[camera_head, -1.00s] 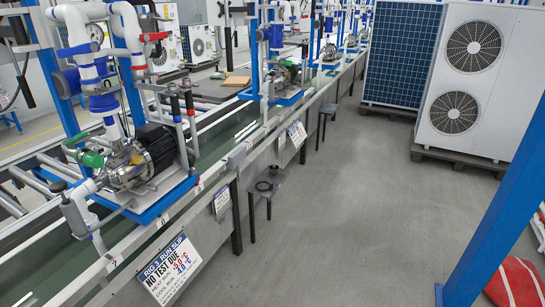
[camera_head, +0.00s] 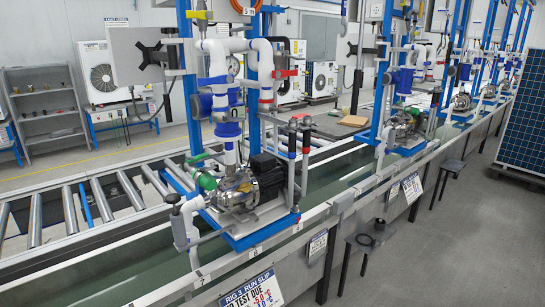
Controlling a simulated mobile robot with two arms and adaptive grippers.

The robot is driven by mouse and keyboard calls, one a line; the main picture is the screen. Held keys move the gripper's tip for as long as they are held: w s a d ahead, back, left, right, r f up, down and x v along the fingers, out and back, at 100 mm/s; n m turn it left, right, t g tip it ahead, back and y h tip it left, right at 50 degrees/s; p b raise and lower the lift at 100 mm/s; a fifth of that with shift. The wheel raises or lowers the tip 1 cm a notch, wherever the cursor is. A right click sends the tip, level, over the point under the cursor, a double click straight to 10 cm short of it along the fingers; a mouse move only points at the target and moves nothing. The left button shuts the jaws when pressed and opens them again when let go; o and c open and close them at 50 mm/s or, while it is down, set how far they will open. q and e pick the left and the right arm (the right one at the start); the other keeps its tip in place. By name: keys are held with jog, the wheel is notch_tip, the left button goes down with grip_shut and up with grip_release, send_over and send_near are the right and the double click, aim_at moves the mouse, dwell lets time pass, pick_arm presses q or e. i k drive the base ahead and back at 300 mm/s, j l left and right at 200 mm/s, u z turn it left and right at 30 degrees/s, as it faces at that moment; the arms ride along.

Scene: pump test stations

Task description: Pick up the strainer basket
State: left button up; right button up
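I cannot make out a strainer basket for certain in the head view. A small dark round item (camera_head: 366,240) lies on a grey stool (camera_head: 380,234) beside the bench, too small to identify. The nearest test rig carries a steel pump (camera_head: 237,195) with a black motor (camera_head: 267,176) on a blue base plate (camera_head: 240,241). A green fitting (camera_head: 207,181) and a blue-banded white pipe (camera_head: 229,130) join the pump. Neither of my grippers is in view.
A long bench with a metal front rail (camera_head: 345,203) runs from lower left to upper right, bearing several rigs. A roller conveyor (camera_head: 72,208) lies behind it. A grey shelf (camera_head: 45,105) stands at the back left. The grey floor (camera_head: 455,240) at right is mostly clear.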

aim_at(380, 223)
jog(key=i+l+u, duration=0.2)
jog(key=l, duration=0.2)
jog(key=i+l+u, duration=0.2)
jog(key=l, duration=0.2)
jog(key=i+l+u, duration=0.2)
jog(key=l, duration=0.2)
jog(key=l+u, duration=0.15)
jog(key=l, duration=0.3)
jog(key=l+u, duration=0.2)
jog(key=l, duration=0.25)
jog(key=i+l, duration=0.05)
jog(key=i, duration=0.05)
